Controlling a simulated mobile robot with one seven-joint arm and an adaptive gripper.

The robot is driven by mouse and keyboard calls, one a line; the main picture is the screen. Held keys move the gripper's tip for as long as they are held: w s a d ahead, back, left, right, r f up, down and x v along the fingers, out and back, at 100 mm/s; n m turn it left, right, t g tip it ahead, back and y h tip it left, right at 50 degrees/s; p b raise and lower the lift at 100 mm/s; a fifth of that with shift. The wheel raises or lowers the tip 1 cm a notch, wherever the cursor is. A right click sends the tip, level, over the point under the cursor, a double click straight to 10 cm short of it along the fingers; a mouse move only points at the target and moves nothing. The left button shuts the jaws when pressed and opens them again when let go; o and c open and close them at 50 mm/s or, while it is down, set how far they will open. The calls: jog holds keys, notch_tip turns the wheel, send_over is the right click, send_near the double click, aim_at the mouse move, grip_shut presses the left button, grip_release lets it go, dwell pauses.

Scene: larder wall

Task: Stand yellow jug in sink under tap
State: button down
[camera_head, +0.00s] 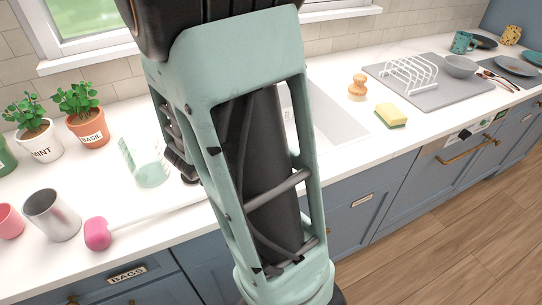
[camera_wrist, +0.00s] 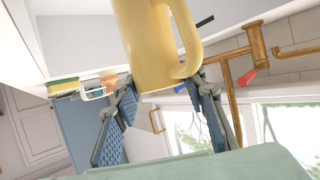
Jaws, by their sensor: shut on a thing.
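The yellow jug (camera_wrist: 148,40) shows in the wrist view, cut off by the top edge, with its handle on the right. My gripper (camera_wrist: 165,84) is shut on it, one finger on each side of its near end. In the head view my arm hides the jug, the gripper and the tap. Part of the white sink (camera_head: 338,122) shows just right of my arm. I cannot tell whether the jug touches the sink.
To the right are a sponge (camera_head: 391,115), a wooden brush (camera_head: 357,87) and a white rack (camera_head: 408,75) on a grey mat.

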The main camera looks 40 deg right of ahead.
jog(key=w+d+f+b, duration=0.2)
jog(key=d+f, duration=0.4)
jog(key=w+d+f+b, duration=0.3)
jog(key=d+f, duration=0.3)
jog(key=f, duration=0.1)
jog(key=shift+w+d, duration=0.35)
jog(key=shift+d, duration=0.05)
jog(key=shift+f, duration=0.1)
jog(key=shift+f, duration=0.2)
jog(key=c, duration=1.2)
grip_release()
jog(key=shift+r, duration=0.1)
jog(key=shift+c, duration=0.2)
